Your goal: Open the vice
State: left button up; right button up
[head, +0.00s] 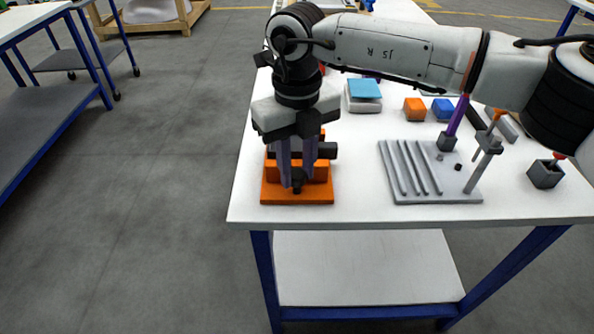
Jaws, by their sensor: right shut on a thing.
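The vice, with an orange base (310,193) and dark parts above it, stands near the left front corner of the white table (355,210). My right gripper (297,180) reaches down over the vice from above. Its fingers are shut on a dark part at the vice's front, likely its handle (297,184). The gripper hides much of the vice's jaws, so I cannot tell how far apart they are. My left gripper does not show.
A grey ribbed plate (430,190) with an upright post lies right of the vice. Behind it are an orange block (414,108), a blue block (443,109) and a blue-topped stack (364,90). A small dark cup (545,175) stands at the right.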

jog(key=shift+n, duration=0.8)
jog(key=shift+r, duration=0.1)
jog(key=shift+w+r, duration=0.15)
dwell(0.6)
jog(key=o, duration=1.1)
jog(key=shift+a, duration=0.1)
jog(key=shift+c, duration=0.2)
jog(key=shift+d, duration=0.2)
